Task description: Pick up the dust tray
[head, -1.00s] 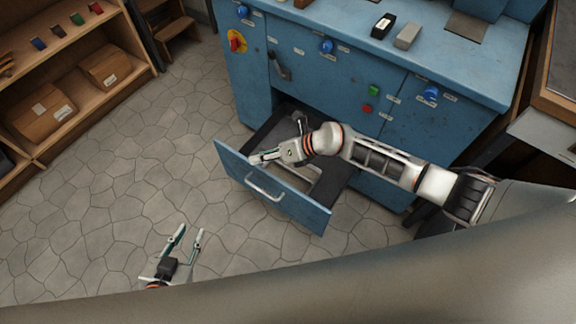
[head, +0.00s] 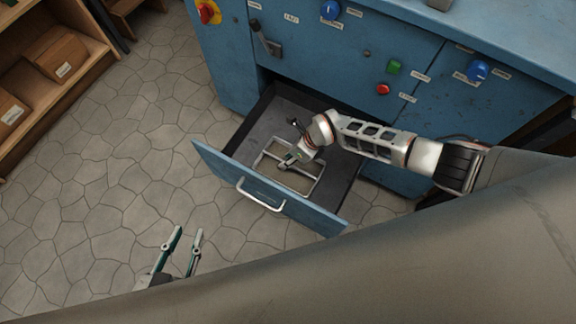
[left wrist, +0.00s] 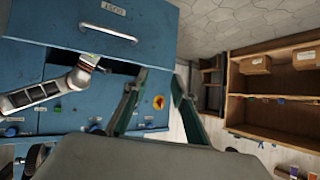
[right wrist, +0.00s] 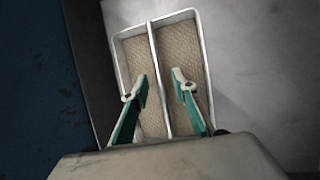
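The dust tray (head: 314,182) is a pale-framed shallow tray inside the open drawer. In the right wrist view the tray (right wrist: 196,13) shows two compartments of beige, grainy material with a divider bar between them. My right gripper (head: 288,160) points down over the tray. Its open fingers (right wrist: 161,84) are on either side of the divider, with nothing between them but the bar below; I cannot tell whether they touch it. My left gripper (head: 186,240) is open and empty, out over the floor left of the drawer. It also shows open in the left wrist view (left wrist: 160,80).
The blue drawer front (head: 225,170) with its metal handle (head: 260,197) stands pulled out from the blue cabinet (head: 340,75). The drawer floor around the tray is bare. Wooden shelves (head: 80,20) with boxes stand at the left. The stone floor between is clear.

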